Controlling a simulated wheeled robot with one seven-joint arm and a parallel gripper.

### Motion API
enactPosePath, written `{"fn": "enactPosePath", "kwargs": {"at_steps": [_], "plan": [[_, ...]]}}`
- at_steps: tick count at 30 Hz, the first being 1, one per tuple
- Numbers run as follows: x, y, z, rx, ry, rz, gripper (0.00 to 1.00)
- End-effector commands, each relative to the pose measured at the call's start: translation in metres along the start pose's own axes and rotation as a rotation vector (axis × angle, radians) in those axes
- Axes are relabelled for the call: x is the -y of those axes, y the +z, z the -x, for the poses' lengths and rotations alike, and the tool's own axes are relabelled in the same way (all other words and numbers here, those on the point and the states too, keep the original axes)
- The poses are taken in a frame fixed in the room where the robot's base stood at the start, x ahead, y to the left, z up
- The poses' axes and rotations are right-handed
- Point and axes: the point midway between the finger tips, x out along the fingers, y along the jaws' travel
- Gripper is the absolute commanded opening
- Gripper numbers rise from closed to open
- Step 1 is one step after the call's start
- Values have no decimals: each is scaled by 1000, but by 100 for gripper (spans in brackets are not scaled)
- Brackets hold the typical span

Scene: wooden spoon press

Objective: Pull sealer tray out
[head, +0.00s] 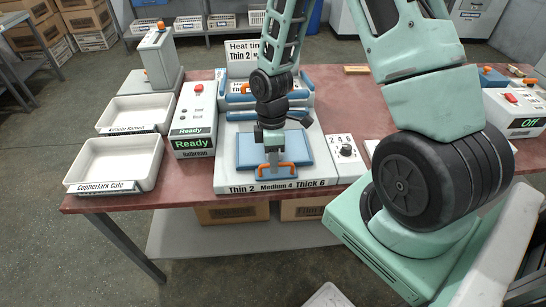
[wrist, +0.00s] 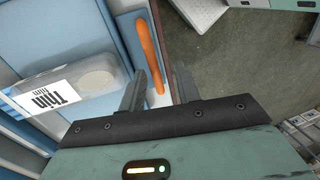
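The sealer tray (head: 247,152) is a blue, flat tray at the front of the white sealer (head: 225,170), with an orange handle (head: 288,167) on its front edge. My gripper (head: 272,158) is low over the tray's front, at the handle. In the wrist view, my gripper (wrist: 162,82) has its two fingers apart. The orange handle (wrist: 152,45) lies close beside the left finger and reaches toward the gap; I cannot tell whether they touch. A clear packet labelled "Thin film" (wrist: 60,95) lies on the tray in the wrist view.
A control box (head: 194,125) reading "Ready" stands left of the sealer, with two white bins (head: 115,165) further left. A dial box (head: 345,155) marked 2, 4, 6 stands at right. Floor is open before the table's front edge.

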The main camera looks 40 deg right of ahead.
Motion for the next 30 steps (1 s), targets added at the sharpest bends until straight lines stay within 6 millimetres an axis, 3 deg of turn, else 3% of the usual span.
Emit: {"fn": "enactPosePath", "kwargs": {"at_steps": [8,21,30], "plan": [[-2,0,21,-3,6,-3,33],[-1,0,122,-3,7,-1,33],[0,0,167,-1,2,-1,33]]}}
